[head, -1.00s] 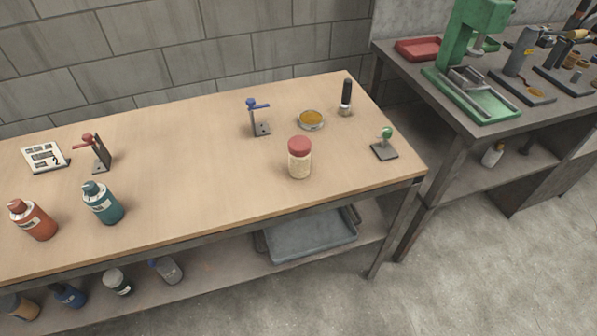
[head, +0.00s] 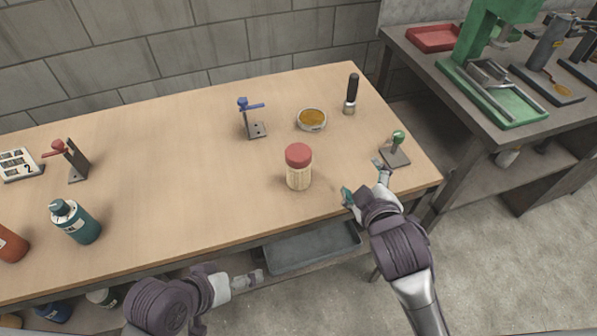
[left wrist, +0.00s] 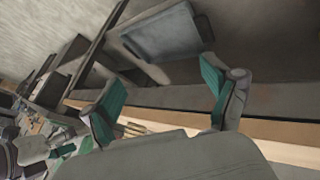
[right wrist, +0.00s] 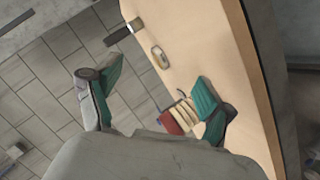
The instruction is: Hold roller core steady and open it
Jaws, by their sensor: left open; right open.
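The roller core (head: 299,176) appears as an upright, cream, ribbed cylinder with a red cap (head: 298,155), standing on the wooden table. It also shows in the right wrist view (right wrist: 185,112), partly behind one finger. My right gripper (head: 364,182) is open and empty over the table's front right corner, to the right of the roller core and apart from it. My left gripper (head: 255,279) is low in front of the table's front edge, left of the roller core and apart from it. Its open fingers show in the left wrist view (left wrist: 157,100), with nothing held.
A green-knobbed stand (head: 396,150) is close beside my right gripper. A blue-topped clamp (head: 250,120), a round amber dish (head: 311,119) and a black-handled tool (head: 351,93) stand behind the roller core. A teal bottle (head: 76,222) is far left. The table's middle is clear.

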